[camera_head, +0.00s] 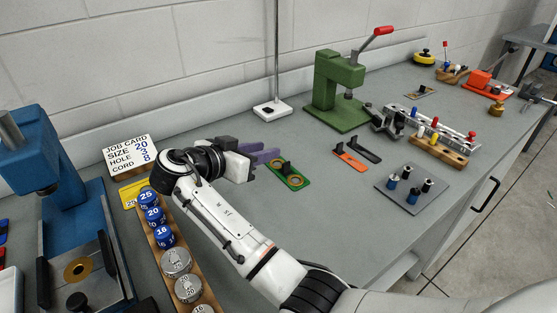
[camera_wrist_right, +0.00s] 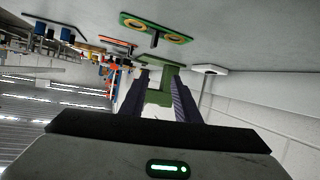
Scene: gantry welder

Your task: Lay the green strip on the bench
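The green strip (camera_head: 290,176) lies flat on the grey bench (camera_head: 330,215), with gold rings in it and a black upright piece at its middle. It also shows near the top of the right wrist view (camera_wrist_right: 136,22). My right gripper (camera_head: 264,153) is just left of the strip and a little behind it, with its purple fingers pointing right. In the right wrist view its fingers (camera_wrist_right: 157,76) are apart with nothing between them; the green press shows beyond. The strip is clear of the fingers. My left gripper is in neither view.
A green press (camera_head: 338,90) with a red handle stands behind. An orange strip (camera_head: 350,160) and a grey plate with pegs (camera_head: 411,190) lie to the right. A wooden rack of weights (camera_head: 166,237) and a blue machine (camera_head: 65,160) are left. The bench between strip and plate is clear.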

